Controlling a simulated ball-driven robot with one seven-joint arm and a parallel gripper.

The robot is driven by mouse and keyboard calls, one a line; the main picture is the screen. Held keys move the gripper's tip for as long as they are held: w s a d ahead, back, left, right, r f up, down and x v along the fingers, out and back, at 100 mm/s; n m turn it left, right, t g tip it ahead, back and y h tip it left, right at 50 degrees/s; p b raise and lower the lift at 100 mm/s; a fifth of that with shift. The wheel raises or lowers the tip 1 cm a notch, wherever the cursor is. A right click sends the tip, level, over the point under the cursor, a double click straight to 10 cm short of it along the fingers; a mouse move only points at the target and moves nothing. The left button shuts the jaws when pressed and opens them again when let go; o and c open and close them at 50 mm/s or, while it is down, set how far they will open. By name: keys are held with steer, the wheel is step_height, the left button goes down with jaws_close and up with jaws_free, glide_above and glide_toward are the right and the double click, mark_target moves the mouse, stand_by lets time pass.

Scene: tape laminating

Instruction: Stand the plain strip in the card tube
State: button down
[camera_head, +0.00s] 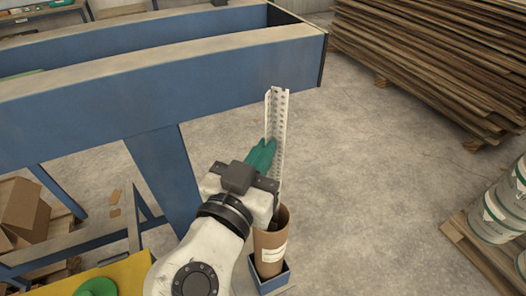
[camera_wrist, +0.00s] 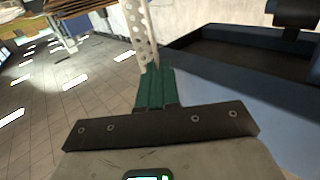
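A long pale strip (camera_head: 278,125) stands nearly upright in the head view. Rows of holes run along it, so it looks perforated rather than plain. My gripper (camera_head: 262,152) has its green fingers closed on the strip at about mid-length. In the wrist view the strip (camera_wrist: 140,32) rises from between the fingertips (camera_wrist: 152,72). The brown card tube (camera_head: 271,250), with a white label, stands upright below my gripper. The strip's lower part runs down to the tube's mouth; my gripper partly hides this, and I cannot tell how far inside it reaches.
The tube stands in a blue square holder (camera_head: 270,279). A blue steel frame (camera_head: 180,80) spans the upper left. Stacked boards (camera_head: 440,60) lie at the upper right, and white buckets (camera_head: 497,215) stand on a pallet at the right. The floor between is clear.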

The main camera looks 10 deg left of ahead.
steer(key=shift+f+b, duration=2.4)
steer(key=shift+f, duration=0.2)
steer(key=c, duration=1.3)
jaws_free()
steer(key=v, duration=1.1)
steer(key=shift+b, duration=0.3)
steer(key=shift+w, duration=0.1)
